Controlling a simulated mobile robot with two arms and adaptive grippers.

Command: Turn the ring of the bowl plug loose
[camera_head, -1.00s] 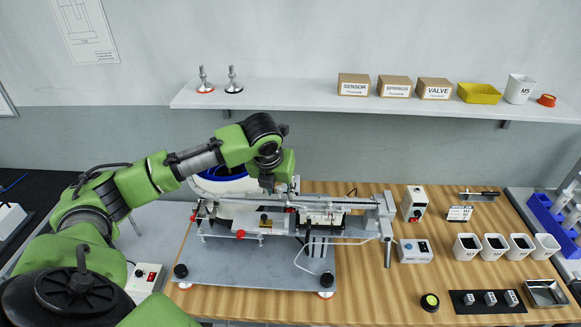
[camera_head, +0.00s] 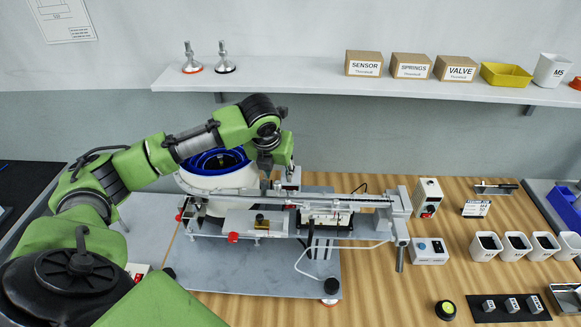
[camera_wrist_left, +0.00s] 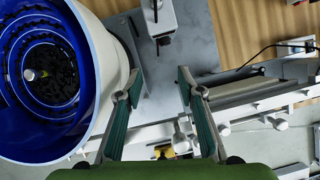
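The feeder bowl (camera_head: 220,178) has a white outer wall and a blue stepped inside. My left gripper (camera_head: 268,182) hangs at the bowl's right side, above the rail. In the left wrist view its two fingers (camera_wrist_left: 157,86) are apart with nothing between them, the left fingertip near the bowl wall. I cannot pick out the bowl plug or its ring for certain. My right gripper is not in view.
A rail unit (camera_head: 345,202) runs right from the bowl over a grey baseplate (camera_head: 245,275). A switch box (camera_head: 428,198) and a control box (camera_head: 430,250) stand to its right. White cups (camera_head: 485,246) stand farther right. A shelf (camera_head: 330,92) with boxes spans the wall behind.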

